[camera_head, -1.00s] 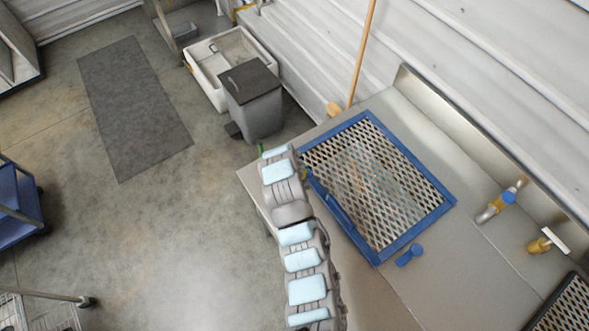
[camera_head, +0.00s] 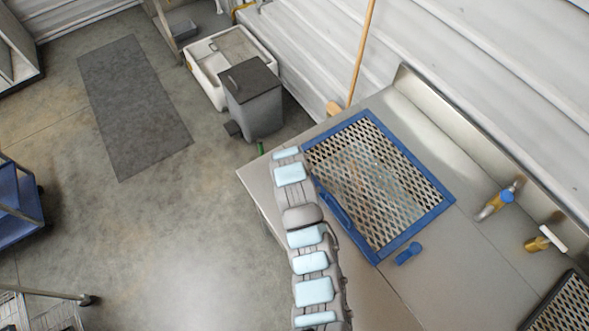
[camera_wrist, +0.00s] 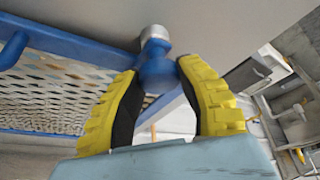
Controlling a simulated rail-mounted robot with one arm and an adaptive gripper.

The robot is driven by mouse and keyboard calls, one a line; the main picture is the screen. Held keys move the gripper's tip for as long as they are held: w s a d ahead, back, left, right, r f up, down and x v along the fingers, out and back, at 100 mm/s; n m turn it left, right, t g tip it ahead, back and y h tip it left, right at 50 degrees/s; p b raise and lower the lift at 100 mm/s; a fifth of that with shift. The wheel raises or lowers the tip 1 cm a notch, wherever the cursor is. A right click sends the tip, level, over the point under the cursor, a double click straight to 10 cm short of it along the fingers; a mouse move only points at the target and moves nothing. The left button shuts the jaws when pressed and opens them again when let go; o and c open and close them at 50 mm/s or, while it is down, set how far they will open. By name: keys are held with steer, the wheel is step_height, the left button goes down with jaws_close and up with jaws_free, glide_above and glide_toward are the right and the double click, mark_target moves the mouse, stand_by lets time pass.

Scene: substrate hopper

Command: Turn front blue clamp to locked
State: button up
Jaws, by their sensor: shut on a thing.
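The blue clamp (camera_wrist: 157,72) has a silver round cap and sits beside the blue frame of the mesh grate in the wrist view. My gripper (camera_wrist: 158,77) has its two yellow, black-padded fingers on either side of the clamp's blue part and is shut on it. In the head view my arm covers the gripper and this clamp near the grate's left corner. The clamp's exact turn angle is hard to tell. Another blue clamp (camera_head: 408,254) lies at the grate's lower corner, apart from my arm.
The blue-framed grate (camera_head: 425,233) with a blue handle bar (camera_head: 335,207) is set in the steel counter (camera_head: 455,270). Two valves (camera_head: 497,202) stand along the counter's right side. A grey bin (camera_head: 255,100) and a wooden pole (camera_head: 362,50) are beyond the counter.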

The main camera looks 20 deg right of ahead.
steer(key=o, duration=1.2)
steer(key=shift+v, duration=6)
steer(key=shift+f, duration=0.1)
